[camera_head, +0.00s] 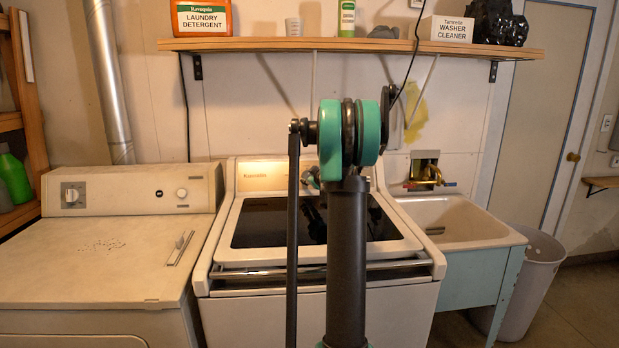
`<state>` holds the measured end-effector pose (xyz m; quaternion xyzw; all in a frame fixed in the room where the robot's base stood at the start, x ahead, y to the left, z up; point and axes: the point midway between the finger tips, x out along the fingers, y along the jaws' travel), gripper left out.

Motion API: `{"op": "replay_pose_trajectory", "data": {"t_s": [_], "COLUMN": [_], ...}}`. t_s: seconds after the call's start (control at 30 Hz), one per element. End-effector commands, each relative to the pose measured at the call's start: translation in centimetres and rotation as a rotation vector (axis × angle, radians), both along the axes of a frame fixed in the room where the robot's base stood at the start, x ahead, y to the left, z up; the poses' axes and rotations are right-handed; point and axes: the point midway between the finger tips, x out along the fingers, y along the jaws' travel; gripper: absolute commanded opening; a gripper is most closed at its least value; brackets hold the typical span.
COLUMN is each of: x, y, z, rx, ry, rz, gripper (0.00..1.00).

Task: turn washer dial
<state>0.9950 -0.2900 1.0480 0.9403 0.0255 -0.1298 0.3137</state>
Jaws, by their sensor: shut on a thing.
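The washer (222,255) stands in the middle, with a dark glass lid and a lit control panel (262,178) along its back. My arm rises in front of it and covers the middle of the panel. A small part of my gripper (312,177) shows at the panel, just left of my arm. It is shut on the washer dial, but the dial itself and the fingertips are mostly hidden behind my arm.
A dryer (90,250) with its own knobs stands close on the left. A utility sink (460,220) and a grey bin (535,275) are on the right. A wooden shelf (270,44) with detergent and other goods runs above the washer.

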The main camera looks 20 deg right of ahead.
Motion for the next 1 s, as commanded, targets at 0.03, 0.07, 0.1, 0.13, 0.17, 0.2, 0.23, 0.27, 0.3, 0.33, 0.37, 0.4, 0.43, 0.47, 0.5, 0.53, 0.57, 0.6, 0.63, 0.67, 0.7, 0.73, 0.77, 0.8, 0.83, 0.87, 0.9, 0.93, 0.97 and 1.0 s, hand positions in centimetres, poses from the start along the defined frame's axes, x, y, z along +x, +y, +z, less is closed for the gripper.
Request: {"op": "replay_pose_trajectory", "data": {"t_s": [0.03, 0.07, 0.1, 0.13, 0.17, 0.2, 0.23, 0.27, 0.3, 0.33, 0.37, 0.4, 0.43, 0.47, 0.5, 0.53, 0.57, 0.6, 0.63, 0.67, 0.7, 0.73, 0.77, 0.8, 0.83, 0.87, 0.9, 0.93, 0.97, 1.0], "x": [-0.03, -0.03, -0.03, -0.03, -0.02, -0.01, -0.01, -0.02, -0.03, -0.03, -0.04, -0.04, -0.03, -0.03, -0.02, -0.02, -0.01, -0.02, -0.02, -0.02, -0.02, -0.02, -0.02, -0.02, -0.02, -0.01, -0.01, -0.01, -0.01, -0.01], "y": [0.10, 0.10, 0.16, 0.21, 0.23, 0.28, 0.29, 0.30, 0.32, 0.31, 0.34, 0.36, 0.38, 0.41, 0.44, 0.44, 0.44, 0.43, 0.44, 0.44, 0.44, 0.43, 0.44, 0.45, 0.46, 0.47, 0.48, 0.49, 0.50, 0.50], "z": [-0.07, -0.07, -0.10, -0.11, -0.11, -0.12, -0.13, -0.14, -0.16, -0.17, -0.18, -0.19, -0.18, -0.19, -0.19, -0.19, -0.18, -0.19, -0.19, -0.21, -0.19, -0.20, -0.19, -0.20, -0.21, -0.21, -0.23, -0.22, -0.22, -0.22], "rx": [0.026, 0.044, 0.071, 0.092, 0.114, 0.142, 0.164, 0.185, 0.212, 0.230, 0.249, 0.270, 0.286, 0.300, 0.319, 0.332, 0.344, 0.359, 0.372, 0.382, 0.395, 0.404, 0.414, 0.423, 0.431, 0.437, 0.445, 0.450, 0.454, 0.459], "ry": [-0.007, -0.013, -0.021, -0.027, -0.033, -0.041, -0.048, -0.054, -0.061, -0.067, -0.072, -0.078, -0.083, -0.087, -0.092, -0.096, -0.100, -0.104, -0.107, -0.110, -0.114, -0.117, -0.120, -0.122, -0.124, -0.126, -0.128, -0.129, -0.131, -0.132], "rz": [-0.015, -0.028, -0.044, -0.056, -0.069, -0.087, -0.100, -0.113, -0.130, -0.142, -0.153, -0.167, -0.176, -0.185, -0.196, -0.204, -0.213, -0.222, -0.229, -0.236, -0.245, -0.250, -0.256, -0.262, -0.266, -0.270, -0.274, -0.278, -0.280, -0.283], "gripper": [0.13, 0.13, 0.13, 0.13, 0.13, 0.13, 0.13, 0.13, 0.13, 0.13, 0.13, 0.13, 0.13, 0.13, 0.13, 0.13, 0.13, 0.13, 0.13, 0.13, 0.13, 0.13, 0.13, 0.13, 0.13, 0.13, 0.13, 0.13, 0.13, 0.13]}}
